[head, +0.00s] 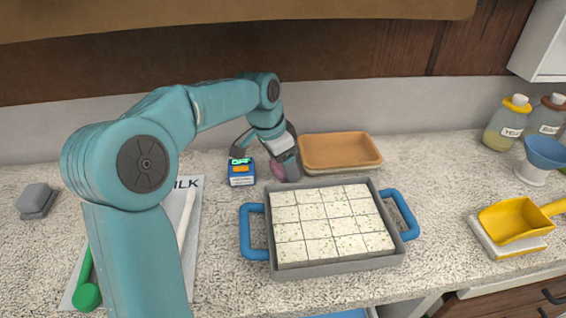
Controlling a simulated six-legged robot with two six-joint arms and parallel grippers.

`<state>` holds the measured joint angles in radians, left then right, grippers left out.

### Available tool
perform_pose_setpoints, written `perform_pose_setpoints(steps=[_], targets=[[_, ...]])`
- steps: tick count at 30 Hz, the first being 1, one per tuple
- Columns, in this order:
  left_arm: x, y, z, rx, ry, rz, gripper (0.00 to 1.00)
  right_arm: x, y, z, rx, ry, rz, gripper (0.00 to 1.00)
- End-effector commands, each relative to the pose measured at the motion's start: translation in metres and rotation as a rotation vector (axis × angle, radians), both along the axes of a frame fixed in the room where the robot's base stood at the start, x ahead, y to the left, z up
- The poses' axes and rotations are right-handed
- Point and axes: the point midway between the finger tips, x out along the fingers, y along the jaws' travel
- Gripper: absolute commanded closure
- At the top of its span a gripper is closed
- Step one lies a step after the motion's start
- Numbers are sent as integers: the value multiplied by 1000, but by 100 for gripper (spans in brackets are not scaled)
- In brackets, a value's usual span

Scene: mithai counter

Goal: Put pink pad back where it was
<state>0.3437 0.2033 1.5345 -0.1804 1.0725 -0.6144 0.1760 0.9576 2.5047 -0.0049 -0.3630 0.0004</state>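The pink pad (277,169) shows only as a small dusky pink patch at my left gripper (268,160), behind the tray's back left corner. The grey finger on the right covers part of the pad. A dark part of the gripper reaches left above a small blue device (241,178) with a green display. I cannot tell whether the fingers are closed on the pad or only beside it, nor whether the pad touches the counter. My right gripper is not in view.
A grey tray (262,230) with blue handles holds cut white sweets. An orange-brown tray (340,152) lies behind it. A yellow scoop (515,222) and jars stand right. A grey block (36,199) and a printed sheet (190,262) lie left.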

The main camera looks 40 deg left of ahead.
Motion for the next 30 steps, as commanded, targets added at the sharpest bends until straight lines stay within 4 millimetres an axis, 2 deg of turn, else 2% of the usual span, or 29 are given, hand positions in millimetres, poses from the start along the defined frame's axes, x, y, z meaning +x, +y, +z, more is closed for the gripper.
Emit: perform_pose_setpoints(steps=[9,10,12,20,23,30], targets=[[0,0,-4,0,0,0,51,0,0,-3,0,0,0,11],[0,0,-3,0,-1,0,20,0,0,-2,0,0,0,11],[0,0,-2,0,0,0,1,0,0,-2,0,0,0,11],[0,0,-2,0,0,0,1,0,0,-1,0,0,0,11],[-1,0,6,1,-1,0,1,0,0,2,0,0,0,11],[-11,4,48,1,-3,1,1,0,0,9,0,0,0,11]])
